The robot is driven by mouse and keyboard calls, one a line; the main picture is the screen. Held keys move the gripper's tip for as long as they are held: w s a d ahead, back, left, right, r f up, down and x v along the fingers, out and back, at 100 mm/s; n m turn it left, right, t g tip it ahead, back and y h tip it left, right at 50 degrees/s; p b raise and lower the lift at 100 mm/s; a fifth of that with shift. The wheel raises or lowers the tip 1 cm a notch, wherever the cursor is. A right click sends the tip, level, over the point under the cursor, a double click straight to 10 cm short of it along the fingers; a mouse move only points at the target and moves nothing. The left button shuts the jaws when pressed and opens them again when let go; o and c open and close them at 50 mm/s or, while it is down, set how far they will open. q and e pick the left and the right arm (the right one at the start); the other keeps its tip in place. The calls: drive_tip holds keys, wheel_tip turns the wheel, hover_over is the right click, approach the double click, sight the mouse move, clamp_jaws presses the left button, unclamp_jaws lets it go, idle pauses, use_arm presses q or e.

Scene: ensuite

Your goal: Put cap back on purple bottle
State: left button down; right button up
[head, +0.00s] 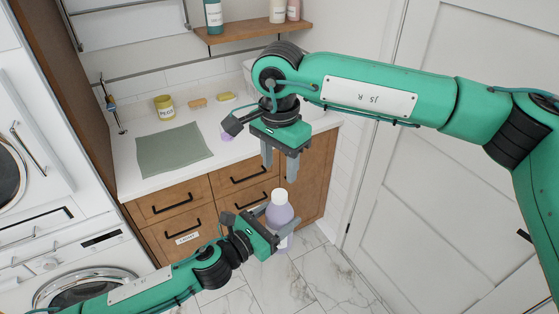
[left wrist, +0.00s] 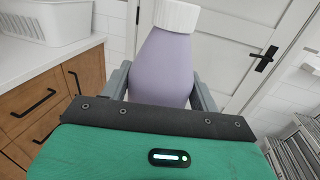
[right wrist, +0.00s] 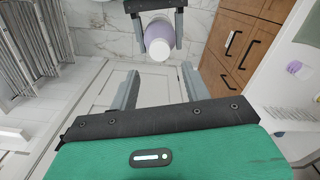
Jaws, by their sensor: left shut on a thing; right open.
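The purple bottle (head: 279,213) is upright, held clear of the floor in front of the counter. My left gripper (head: 277,224) is shut around its body, which also shows in the left wrist view (left wrist: 163,65). The white cap (head: 280,196) sits on top of the bottle; it shows ribbed in the left wrist view (left wrist: 177,15) and from above in the right wrist view (right wrist: 160,50). Whether it is fully tightened I cannot tell. My right gripper (head: 279,172) is open and empty just above the cap, fingers pointing down and apart from it.
The white counter (head: 135,185) holds a green cloth (head: 173,150), a yellow jar (head: 164,107) and a small purple item (head: 227,132) partly hidden by my right gripper. Wooden drawers (head: 170,203) stand below. A white door (head: 440,190) is at the right.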

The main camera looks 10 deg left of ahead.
sight(279, 194)
drive_tip(key=shift+n, duration=0.5)
drive_tip(key=shift+f, duration=0.1)
drive_tip(key=shift+f, duration=3.85)
drive_tip(key=c, duration=1)
